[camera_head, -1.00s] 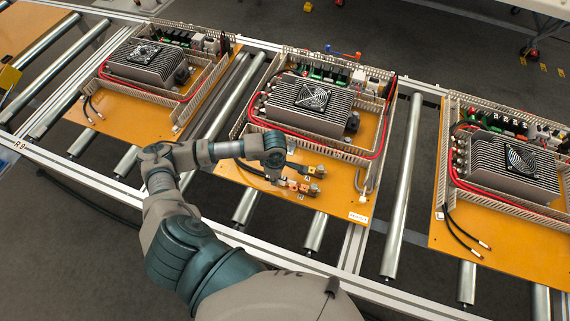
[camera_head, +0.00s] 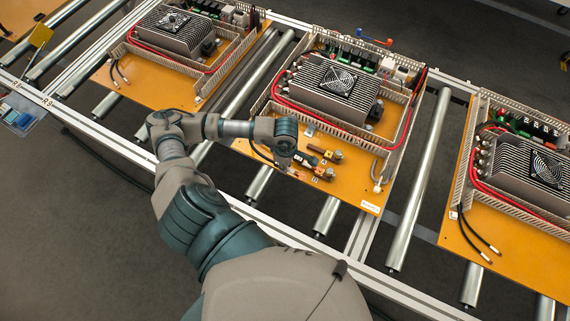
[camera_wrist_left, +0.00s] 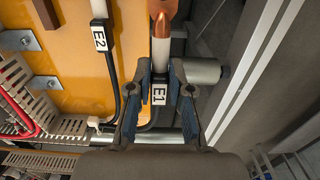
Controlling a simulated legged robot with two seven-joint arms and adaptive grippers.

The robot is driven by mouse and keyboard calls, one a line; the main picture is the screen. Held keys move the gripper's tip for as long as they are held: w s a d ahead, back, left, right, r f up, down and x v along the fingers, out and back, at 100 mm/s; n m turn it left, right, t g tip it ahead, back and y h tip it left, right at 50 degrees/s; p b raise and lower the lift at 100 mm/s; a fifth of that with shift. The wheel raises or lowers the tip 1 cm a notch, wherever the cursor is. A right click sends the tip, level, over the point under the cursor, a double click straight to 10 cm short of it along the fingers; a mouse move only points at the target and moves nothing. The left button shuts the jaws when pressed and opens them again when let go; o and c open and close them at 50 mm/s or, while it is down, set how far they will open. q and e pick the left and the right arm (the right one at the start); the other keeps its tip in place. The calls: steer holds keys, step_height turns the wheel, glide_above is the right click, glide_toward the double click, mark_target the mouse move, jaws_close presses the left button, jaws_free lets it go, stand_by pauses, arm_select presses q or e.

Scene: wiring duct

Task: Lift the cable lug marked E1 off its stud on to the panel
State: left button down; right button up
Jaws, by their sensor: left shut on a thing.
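My left gripper (camera_wrist_left: 159,90) is shut on the cable lug marked E1 (camera_wrist_left: 160,55), around its dark cable at the white E1 label. The lug has a white sleeve and a copper end that runs out of the wrist view's top edge. In the head view the left gripper (camera_head: 287,168) is low over the front of the middle orange panel (camera_head: 352,190); it partly hides the lug. The lug's tip and any contact with a stud cannot be made out. My right gripper is not in view.
A cable marked E2 (camera_wrist_left: 99,40) runs beside E1 in the wrist view. Grey slotted duct (camera_head: 345,138) and a finned heatsink (camera_head: 330,100) stand behind the gripper. Metal rollers (camera_head: 420,180) flank the panel.

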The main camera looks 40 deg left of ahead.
arm_select(q)
steer(key=shift+r+p, duration=0.7)
steer(key=shift+r, duration=0.9)
